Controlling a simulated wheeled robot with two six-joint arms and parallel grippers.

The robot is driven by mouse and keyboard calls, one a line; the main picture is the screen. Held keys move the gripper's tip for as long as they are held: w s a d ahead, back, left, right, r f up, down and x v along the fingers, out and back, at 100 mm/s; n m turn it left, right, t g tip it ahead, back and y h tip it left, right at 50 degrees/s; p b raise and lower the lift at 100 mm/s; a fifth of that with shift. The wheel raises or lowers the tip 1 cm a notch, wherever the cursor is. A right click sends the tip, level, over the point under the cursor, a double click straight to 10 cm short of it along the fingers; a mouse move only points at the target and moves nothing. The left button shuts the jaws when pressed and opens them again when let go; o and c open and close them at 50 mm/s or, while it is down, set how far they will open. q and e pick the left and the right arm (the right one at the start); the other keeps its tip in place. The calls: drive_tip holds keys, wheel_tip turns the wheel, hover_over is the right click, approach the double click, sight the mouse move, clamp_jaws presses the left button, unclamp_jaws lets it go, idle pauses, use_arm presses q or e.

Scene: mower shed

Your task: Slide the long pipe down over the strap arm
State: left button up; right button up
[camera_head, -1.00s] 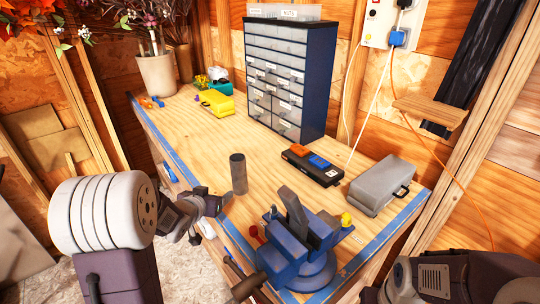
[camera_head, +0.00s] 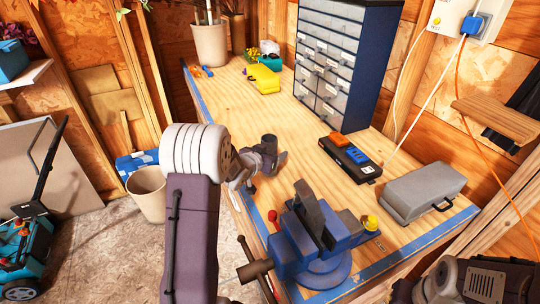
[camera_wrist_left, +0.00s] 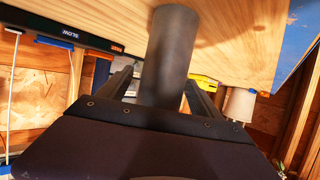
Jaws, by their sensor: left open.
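The long pipe (camera_head: 269,143), a dark grey cylinder, stands upright on the workbench, its lower part hidden behind my left gripper (camera_head: 272,163). The left gripper is at the pipe, low over the bench. In the left wrist view the pipe (camera_wrist_left: 172,55) stands between the two open fingers (camera_wrist_left: 163,92); I cannot tell whether either touches it. The strap arm (camera_head: 309,207), a dark flat bar, sticks up tilted from the blue vise (camera_head: 297,240) at the bench's near end, in front of the gripper. My right gripper is out of view; only part of its arm shows at bottom right.
A black case (camera_head: 349,160) with orange and blue parts and a grey box (camera_head: 423,188) lie right of the pipe. A blue drawer cabinet (camera_head: 343,65) stands behind. A yellow item (camera_head: 265,80) lies farther back. Bare bench lies between pipe and cabinet.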

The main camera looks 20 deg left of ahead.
use_arm(q)
drive_tip(key=shift+w+a+f, duration=0.15)
drive_tip(key=shift+w+f, duration=0.15)
drive_tip(key=shift+w, duration=0.3)
drive_tip(key=shift+w+f, duration=0.2)
drive_tip(key=shift+w, duration=0.15)
drive_tip(key=c, duration=0.3)
clamp_jaws()
drive_tip(key=shift+r, duration=0.2)
drive_tip(key=s+d+r+b, duration=0.1)
drive_tip(key=s+d+r, duration=0.6)
drive_tip(key=r, duration=0.3)
drive_tip(key=shift+s+d+r, duration=0.3)
drive_tip(key=shift+s+d, duration=0.1)
drive_tip(key=shift+d, duration=0.5)
